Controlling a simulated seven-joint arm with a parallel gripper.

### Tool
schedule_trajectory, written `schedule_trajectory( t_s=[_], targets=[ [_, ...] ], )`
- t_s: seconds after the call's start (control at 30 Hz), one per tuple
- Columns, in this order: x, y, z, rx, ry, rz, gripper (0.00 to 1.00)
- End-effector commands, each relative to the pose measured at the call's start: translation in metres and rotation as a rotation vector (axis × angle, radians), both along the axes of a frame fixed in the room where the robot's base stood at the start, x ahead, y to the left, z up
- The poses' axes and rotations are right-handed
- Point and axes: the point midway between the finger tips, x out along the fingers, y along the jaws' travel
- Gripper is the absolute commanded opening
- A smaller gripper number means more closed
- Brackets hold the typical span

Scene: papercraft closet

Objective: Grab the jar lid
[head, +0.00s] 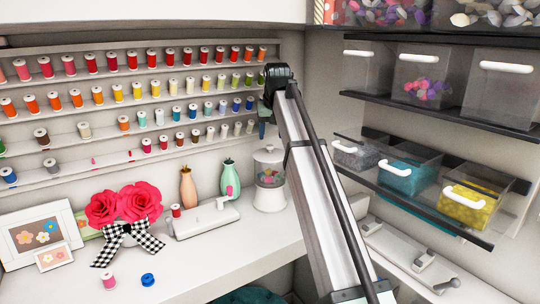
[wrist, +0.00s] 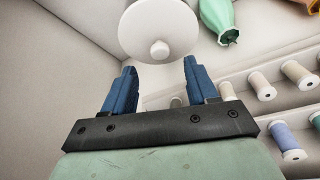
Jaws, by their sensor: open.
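The jar (head: 269,192) is a white and clear container at the back of the counter, with colourful bits inside. Its white round lid (head: 268,155) sits on top. In the wrist view the lid (wrist: 150,25) is a white disc with a small round knob (wrist: 160,50). My gripper (head: 262,131) is just above the lid in the head view. In the wrist view its two blue fingers (wrist: 160,72) are spread apart and empty, with the knob lined up between them, past the tips. I cannot tell the exact gap to the knob.
A mint vase (head: 231,172) and a peach vase (head: 188,187) stand left of the jar, behind a small white sewing machine (head: 205,220). Thread racks line the back wall. Shelves with clear bins (head: 465,205) are at right. The front counter is mostly clear.

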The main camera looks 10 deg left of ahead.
Motion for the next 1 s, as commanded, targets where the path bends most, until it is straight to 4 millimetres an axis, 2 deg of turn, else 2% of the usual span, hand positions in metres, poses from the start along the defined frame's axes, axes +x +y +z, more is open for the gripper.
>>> schedule_trajectory(
  t_s=[0.27, 0.53, 0.8, 1.0],
  targets=[
    [0.005, 0.002, -0.016, 0.000, 0.000, 0.000, 0.58],
    [0.016, 0.007, -0.047, -0.001, -0.001, 0.001, 0.58],
    [0.018, 0.008, -0.051, 0.000, -0.002, 0.001, 0.58],
    [0.018, 0.008, -0.051, 0.000, -0.002, 0.001, 0.40]
  ],
)
